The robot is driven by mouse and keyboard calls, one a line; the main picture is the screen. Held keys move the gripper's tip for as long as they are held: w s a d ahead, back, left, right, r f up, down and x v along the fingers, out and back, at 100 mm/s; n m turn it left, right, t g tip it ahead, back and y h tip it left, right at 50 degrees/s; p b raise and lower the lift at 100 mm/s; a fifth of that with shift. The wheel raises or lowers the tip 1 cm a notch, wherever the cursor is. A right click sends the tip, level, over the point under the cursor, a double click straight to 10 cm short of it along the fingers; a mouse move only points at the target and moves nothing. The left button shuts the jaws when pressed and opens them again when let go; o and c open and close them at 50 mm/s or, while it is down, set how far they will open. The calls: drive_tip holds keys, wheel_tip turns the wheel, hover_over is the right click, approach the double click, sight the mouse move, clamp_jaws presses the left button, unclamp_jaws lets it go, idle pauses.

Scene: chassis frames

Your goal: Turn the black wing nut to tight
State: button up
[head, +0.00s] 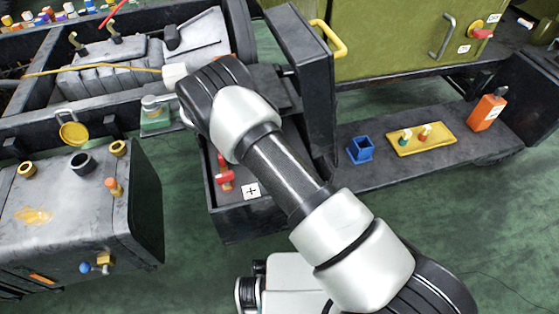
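I cannot make out a black wing nut in the head view. A black open box (245,222) with a white plus label (251,191) stands near the middle, and a red clamp-like fitting (224,172) sits inside its left part. My arm crosses over this box from the lower right to the upper left and hides much of its inside. My gripper cannot be made out; the far end of my arm is above and left of the box, and its fingers do not show.
A grey tank (60,215) with brass fittings stands at the left. An engine block (115,80) lies behind it. An open black panel (305,75) stands upright right of my arm.

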drive_tip(key=shift+g, duration=0.4)
drive_tip(key=o, duration=1)
drive_tip(key=shift+o, duration=0.2)
wheel_tip(320, 180, up, 10)
drive_tip(key=p, duration=0.2)
drive_tip(key=shift+p, duration=0.35)
